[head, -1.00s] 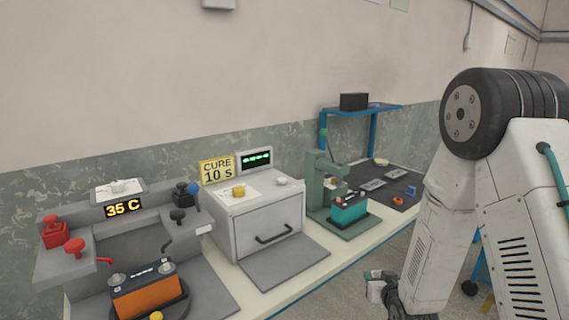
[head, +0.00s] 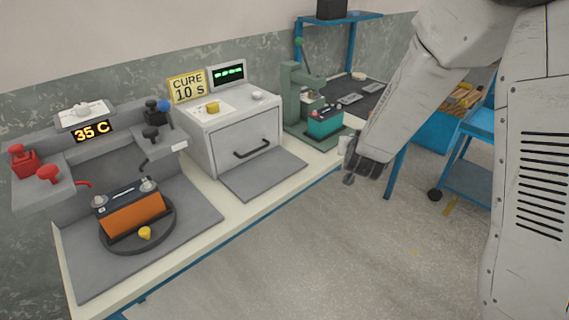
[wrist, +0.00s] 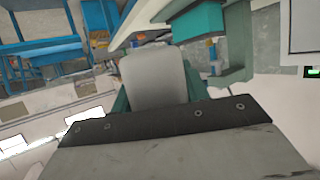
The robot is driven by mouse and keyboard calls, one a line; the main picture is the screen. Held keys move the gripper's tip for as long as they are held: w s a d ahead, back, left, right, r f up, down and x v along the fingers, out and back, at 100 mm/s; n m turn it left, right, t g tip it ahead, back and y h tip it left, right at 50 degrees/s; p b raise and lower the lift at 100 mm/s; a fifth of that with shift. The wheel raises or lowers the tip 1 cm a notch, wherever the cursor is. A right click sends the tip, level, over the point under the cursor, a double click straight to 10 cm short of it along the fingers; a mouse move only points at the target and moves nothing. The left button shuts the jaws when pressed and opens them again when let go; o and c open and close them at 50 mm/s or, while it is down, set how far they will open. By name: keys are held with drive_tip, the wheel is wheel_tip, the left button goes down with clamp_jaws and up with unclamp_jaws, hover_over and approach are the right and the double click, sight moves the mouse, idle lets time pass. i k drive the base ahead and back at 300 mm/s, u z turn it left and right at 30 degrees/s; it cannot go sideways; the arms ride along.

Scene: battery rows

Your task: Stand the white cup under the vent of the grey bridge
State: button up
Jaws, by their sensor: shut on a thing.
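The white cup (head: 344,144) is in my gripper (head: 352,166), beyond the table's front edge near the green press. It also shows in the wrist view (wrist: 154,78), held at the dark jaw edge, which hides part of it. My gripper is shut on it. The grey bridge (head: 100,150) stands at the left end of the table with a "35 C" display on it. An orange battery (head: 132,213) sits on a dark round turntable (head: 165,234) before the bridge. I cannot clearly make out the vent.
A cure oven (head: 235,135) with its door shut stands right of the bridge, a grey plate before it. A green press (head: 297,100) holds a teal battery (head: 325,122). Red and black knobs stick out from the bridge. Clear floor lies before the table.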

sight(164, 106)
drive_tip(key=z, duration=1.9)
drive_tip(key=i, duration=1.2)
drive_tip(key=u, duration=3.15)
drive_tip(key=i, duration=0.5)
drive_tip(key=u, duration=0.05)
